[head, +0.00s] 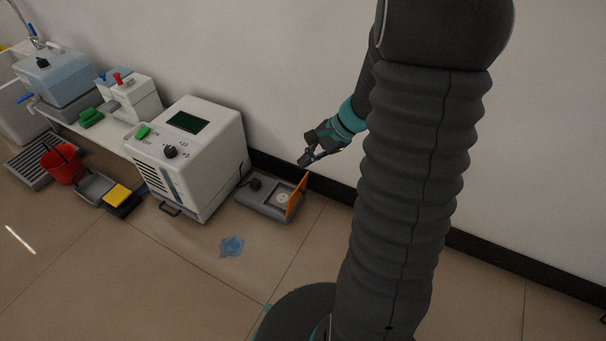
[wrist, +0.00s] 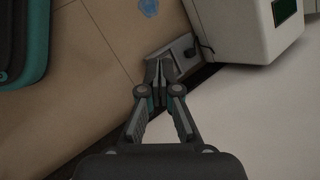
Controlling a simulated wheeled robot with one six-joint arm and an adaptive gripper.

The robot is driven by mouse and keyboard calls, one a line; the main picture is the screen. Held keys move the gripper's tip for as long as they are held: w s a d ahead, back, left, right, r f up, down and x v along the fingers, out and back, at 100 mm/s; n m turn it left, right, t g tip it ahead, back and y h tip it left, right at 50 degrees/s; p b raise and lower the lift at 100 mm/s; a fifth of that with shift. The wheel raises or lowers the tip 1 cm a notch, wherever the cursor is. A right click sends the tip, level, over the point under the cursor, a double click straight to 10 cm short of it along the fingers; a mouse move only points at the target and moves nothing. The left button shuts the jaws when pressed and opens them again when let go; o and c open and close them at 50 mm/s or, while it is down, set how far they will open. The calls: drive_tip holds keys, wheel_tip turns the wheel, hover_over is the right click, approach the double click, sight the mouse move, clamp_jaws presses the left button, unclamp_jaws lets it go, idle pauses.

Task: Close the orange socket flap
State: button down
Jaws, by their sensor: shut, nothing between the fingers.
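The orange socket flap (head: 297,195) stands open, upright at the right side of the grey socket box (head: 259,208) on the floor. A round pale socket (head: 283,198) shows in the box beside the flap. A black plug (head: 255,184) sits at the box's left end. My gripper (head: 304,161) is shut and empty, above the box and near the flap's top, apart from it as far as I can tell. In the wrist view my gripper (wrist: 161,66) is in front of the grey box (wrist: 180,50); the flap is hidden there.
A white machine (head: 190,150) with a dark screen and knob stands just left of the box. The wall with its black skirting (head: 335,189) is close behind. A blue puddle (head: 231,246) lies on the floor in front. A red bucket (head: 64,166) is at far left.

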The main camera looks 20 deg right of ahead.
drive_tip(key=d+f+m+t+b, duration=0.1)
drive_tip(key=d+f+m+t, duration=0.1)
drive_tip(key=d+f+m, duration=0.45)
drive_tip(key=w+d+f+m+t+b, duration=0.15)
drive_tip(key=d+f, duration=0.25)
drive_tip(key=f, duration=0.6)
drive_tip(key=d+f+m+t, duration=0.1)
drive_tip(key=d+f+m, duration=0.4)
drive_tip(key=f, duration=0.4)
drive_tip(key=w+a+f+b, duration=0.1)
drive_tip(key=w+a+f, duration=0.4)
drive_tip(key=w+a, duration=0.2)
drive_tip(key=shift+w+a+f, duration=0.15)
drive_tip(key=shift+w+a, duration=0.2)
drive_tip(key=shift+w, duration=0.5)
